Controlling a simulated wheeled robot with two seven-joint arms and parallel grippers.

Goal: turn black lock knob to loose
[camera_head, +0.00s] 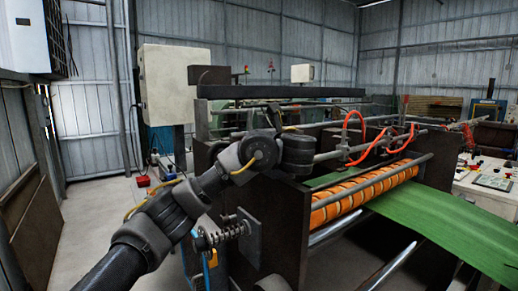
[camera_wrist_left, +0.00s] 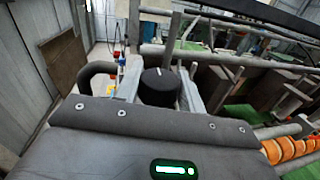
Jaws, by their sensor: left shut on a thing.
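The black lock knob (camera_wrist_left: 158,90) shows in the left wrist view, a round dark cap with a small pale mark on its top. My left gripper (camera_wrist_left: 160,78) has one grey finger on each side of the knob and is shut on it. In the head view my left arm comes in from the lower left and reaches to the machine's near side frame. There the wrist hides the knob and the fingers. My right gripper is in neither view.
The machine's dark side plate (camera_head: 287,221) stands beside my arm, with a coil spring (camera_head: 228,234) on a rod. An orange roller (camera_head: 365,191) and a green sheet (camera_head: 450,225) lie to the right. Open floor (camera_head: 95,215) is at the left.

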